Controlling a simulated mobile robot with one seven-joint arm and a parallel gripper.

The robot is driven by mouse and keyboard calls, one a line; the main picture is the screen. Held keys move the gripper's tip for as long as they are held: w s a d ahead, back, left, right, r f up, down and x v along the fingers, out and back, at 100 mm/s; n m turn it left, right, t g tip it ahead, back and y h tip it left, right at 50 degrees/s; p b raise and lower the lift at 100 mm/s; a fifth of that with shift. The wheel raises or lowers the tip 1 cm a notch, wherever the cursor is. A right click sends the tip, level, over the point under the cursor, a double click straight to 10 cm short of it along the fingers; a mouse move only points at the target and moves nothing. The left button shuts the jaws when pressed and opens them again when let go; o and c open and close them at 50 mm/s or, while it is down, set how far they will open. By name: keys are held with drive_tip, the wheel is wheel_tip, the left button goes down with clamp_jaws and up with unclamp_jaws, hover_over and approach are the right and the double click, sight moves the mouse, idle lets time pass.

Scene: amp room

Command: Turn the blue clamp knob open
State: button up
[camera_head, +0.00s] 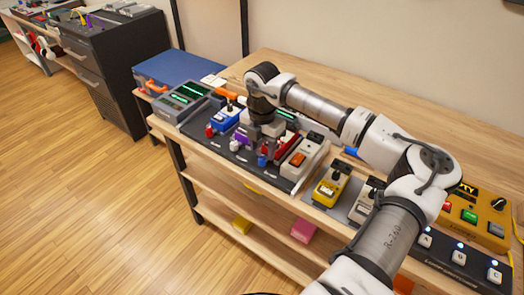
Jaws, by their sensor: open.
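A small blue knob (262,161) shows at the front edge of a dark board (240,159) on the wooden bench. I take it for the blue clamp knob; it is small, so its turn angle cannot be read. My gripper (264,148) points down over the board, just above and behind this knob. It is open, and its fingertips are partly lost among the devices below. I cannot tell whether they touch the knob.
A red knob (210,131) and a blue pedal (226,119) are left of my gripper; a white pedal with an orange switch (299,160) is close on its right. A yellow pedal (330,187) is further right. The bench's back strip (420,120) is clear.

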sight(262, 157)
drive_tip(key=shift+f, duration=1.6)
clamp_jaws()
